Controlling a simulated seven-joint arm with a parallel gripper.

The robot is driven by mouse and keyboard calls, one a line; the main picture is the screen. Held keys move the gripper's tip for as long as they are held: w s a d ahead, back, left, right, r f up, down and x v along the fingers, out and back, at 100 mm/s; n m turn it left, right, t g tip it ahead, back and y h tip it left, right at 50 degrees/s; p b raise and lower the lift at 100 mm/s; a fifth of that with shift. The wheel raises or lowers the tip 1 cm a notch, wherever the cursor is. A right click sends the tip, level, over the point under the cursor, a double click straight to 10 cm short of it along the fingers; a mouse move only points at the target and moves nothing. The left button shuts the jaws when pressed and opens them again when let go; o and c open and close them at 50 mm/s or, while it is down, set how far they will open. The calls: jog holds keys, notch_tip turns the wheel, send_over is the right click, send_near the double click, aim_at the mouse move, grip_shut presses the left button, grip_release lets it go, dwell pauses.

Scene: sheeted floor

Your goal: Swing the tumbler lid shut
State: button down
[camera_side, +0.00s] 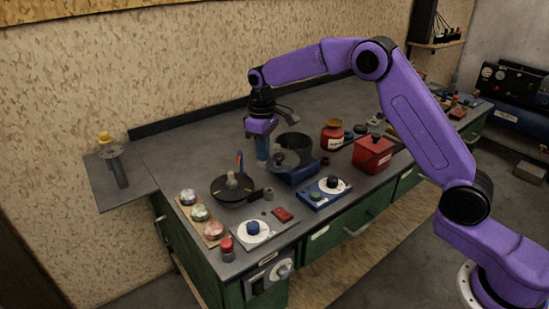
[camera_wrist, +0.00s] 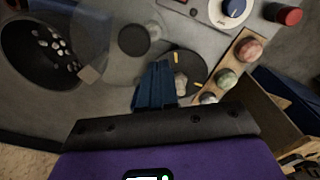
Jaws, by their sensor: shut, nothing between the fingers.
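The tumbler is a dark round barrel (camera_side: 294,141) on a blue base (camera_side: 299,176). In the wrist view its open mouth (camera_wrist: 24,62) shows at the left, with pale stones inside. A see-through grey lid (camera_side: 286,159) hangs open at the barrel's near side, tilted away from the mouth. In the wrist view the lid (camera_wrist: 92,38) is a faint disc right of the barrel. My gripper (camera_side: 262,156) points down with its blue fingers together, empty, just left of the lid. The fingers also show in the wrist view (camera_wrist: 157,68). Whether they touch the lid cannot be told.
A black pan (camera_side: 218,190) with a stone stands in front of my gripper. A wooden strip with several stones (camera_side: 199,213), dial boxes (camera_side: 326,192), a red box (camera_side: 373,154) and a red jar (camera_side: 331,135) stand around.

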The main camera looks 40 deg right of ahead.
aim_at(277, 156)
jog(key=shift+f, duration=0.95)
jog(key=shift+r, duration=0.4)
jog(key=shift+d, duration=0.1)
jog(key=shift+s+d, duration=0.4)
jog(key=shift+d, duration=0.1)
dwell(0.4)
jog(key=shift+s+d, duration=0.75)
jog(key=shift+s, duration=0.05)
jog(key=shift+s+d, duration=0.6)
jog(key=shift+d, duration=0.45)
